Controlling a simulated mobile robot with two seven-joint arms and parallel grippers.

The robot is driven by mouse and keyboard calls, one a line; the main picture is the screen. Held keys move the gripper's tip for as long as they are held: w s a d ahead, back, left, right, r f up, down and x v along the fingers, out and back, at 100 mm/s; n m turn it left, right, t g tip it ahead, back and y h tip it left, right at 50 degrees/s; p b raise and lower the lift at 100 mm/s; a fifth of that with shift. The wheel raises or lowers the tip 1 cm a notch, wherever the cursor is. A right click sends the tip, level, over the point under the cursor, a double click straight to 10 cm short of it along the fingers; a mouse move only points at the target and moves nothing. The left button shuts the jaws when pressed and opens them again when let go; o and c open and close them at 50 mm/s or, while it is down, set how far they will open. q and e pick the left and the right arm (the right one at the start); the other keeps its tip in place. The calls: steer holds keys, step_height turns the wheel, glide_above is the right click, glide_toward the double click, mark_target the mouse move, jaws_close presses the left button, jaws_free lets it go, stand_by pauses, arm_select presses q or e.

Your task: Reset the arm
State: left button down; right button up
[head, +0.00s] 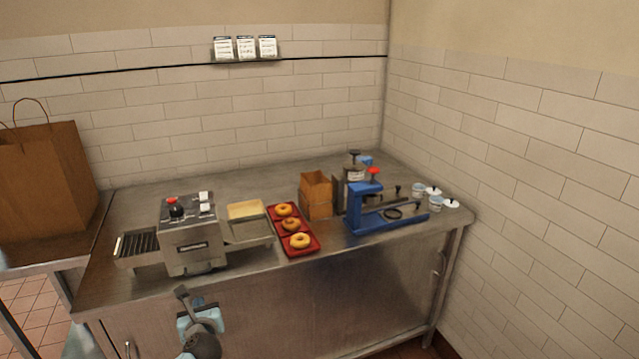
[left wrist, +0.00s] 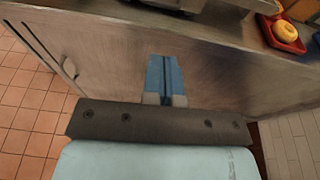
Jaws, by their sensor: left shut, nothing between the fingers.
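My left gripper (head: 198,303) is in front of the steel counter's front panel, below the worktop edge. It also shows in the left wrist view (left wrist: 164,76), where its two blue fingers are together with nothing between them. It is apart from the things on the counter. Its fingers are small and partly hidden by my wrist in the head view. My right gripper is in neither view.
The steel counter (head: 340,270) holds a toaster (head: 190,235), a red tray (head: 311,247) with three bagels, a brown box (head: 316,195), a blue press (head: 365,205) and small cups. A paper bag (head: 40,185) stands at left. Worktop behind the toaster is clear.

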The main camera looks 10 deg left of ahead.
arm_select(q)
steer(key=s+d+f+n+g+h+p, duration=0.1)
steer(key=s+d+f+n+h, duration=0.25)
steer(key=s+d+n, duration=0.3)
steer(key=s+d+f+n+h+p, duration=0.1)
steer(key=s+d+f+n+h, duration=0.2)
steer(key=s+d+f+n, duration=0.35)
steer(key=s+d+n+h, duration=0.2)
steer(key=s+d+n, duration=0.1)
steer(key=s+n, duration=0.3)
steer(key=s+d+r+n+g+h+p, duration=0.1)
steer(key=s+d+n+h, duration=0.2)
steer(key=s+n, duration=0.4)
steer(key=s, duration=0.3)
steer(key=shift+s+d+r+p, duration=0.2)
steer(key=shift+d+p, duration=0.1)
steer(key=shift+d, duration=0.1)
